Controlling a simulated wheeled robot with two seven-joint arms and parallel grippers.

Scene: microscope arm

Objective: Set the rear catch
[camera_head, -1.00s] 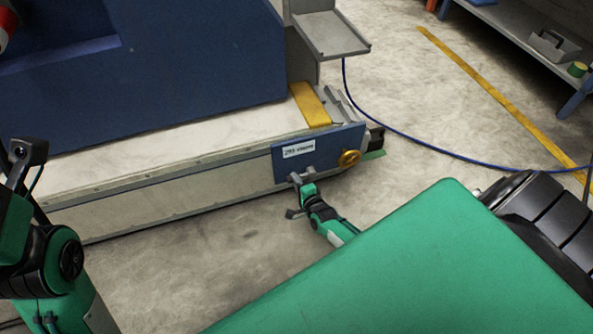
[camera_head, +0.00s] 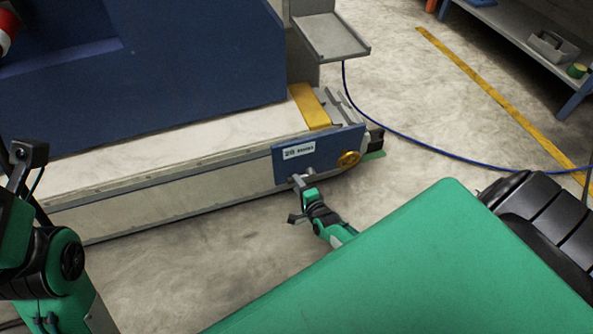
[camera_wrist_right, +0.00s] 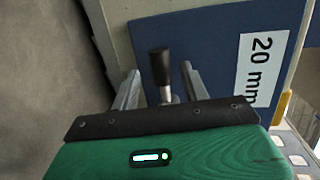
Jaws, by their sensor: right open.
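A short lever with a black grip (camera_wrist_right: 161,68), which may be the rear catch, stands out by the blue plate (camera_wrist_right: 205,50) in the right wrist view. My right gripper (camera_wrist_right: 160,88) is open, with one finger on each side of the lever; a gap shows on both sides. The lever is too small to make out there. My left arm shows at the left edge, but its gripper cannot be made out.
The long pale machine bed (camera_head: 150,150) runs left from the plate, below a big blue housing (camera_head: 190,70). A grey tray (camera_head: 330,38) juts out above. A blue cable (camera_head: 410,138) lies on the floor. A shelf (camera_head: 515,32) stands at the upper right.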

